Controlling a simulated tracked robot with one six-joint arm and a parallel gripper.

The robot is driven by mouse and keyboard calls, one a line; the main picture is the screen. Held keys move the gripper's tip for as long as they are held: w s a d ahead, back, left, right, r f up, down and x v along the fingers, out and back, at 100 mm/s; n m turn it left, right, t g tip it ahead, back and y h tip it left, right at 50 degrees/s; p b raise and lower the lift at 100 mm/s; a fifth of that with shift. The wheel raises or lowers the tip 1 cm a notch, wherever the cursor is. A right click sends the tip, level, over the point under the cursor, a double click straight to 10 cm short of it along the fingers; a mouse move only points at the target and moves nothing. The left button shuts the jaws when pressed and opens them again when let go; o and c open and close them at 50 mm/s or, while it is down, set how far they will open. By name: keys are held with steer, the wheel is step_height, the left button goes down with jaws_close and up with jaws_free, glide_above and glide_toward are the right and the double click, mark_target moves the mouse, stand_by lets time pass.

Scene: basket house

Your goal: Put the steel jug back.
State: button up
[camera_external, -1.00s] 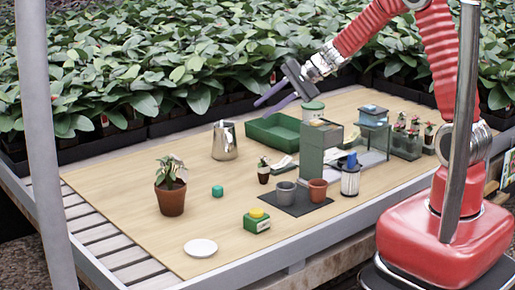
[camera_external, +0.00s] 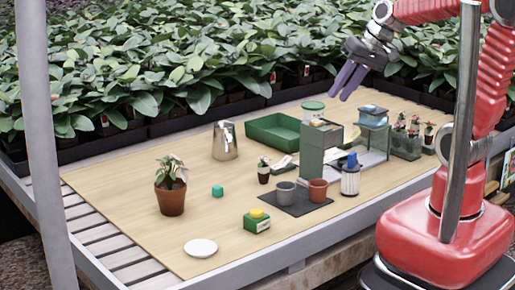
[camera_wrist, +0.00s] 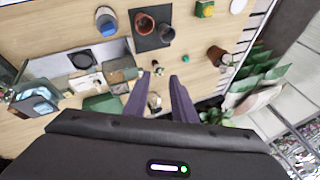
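The steel jug (camera_external: 224,142) stands upright on the wooden table top, left of the green tray, in the external view. I cannot make it out clearly in the wrist view. My gripper (camera_external: 338,96) is raised above the back right of the table, well to the right of the jug and apart from it. Its two purple fingers are spread with a gap between them in the wrist view (camera_wrist: 156,82), and nothing is held.
A green tray (camera_external: 261,138) lies right of the jug. A grey-green box (camera_external: 311,158), pots and glass cases crowd the right. Bare table surrounds the jug.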

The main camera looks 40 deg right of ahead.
steer(key=s+d+n+h, duration=0.2)
steer(key=s+d+h, duration=0.1)
steer(key=s+d, duration=0.4)
steer(key=shift+s+d+r+n+t+h, duration=0.2)
steer(key=shift+s+r+n+t+h, duration=0.15)
steer(key=shift+s, duration=0.75)
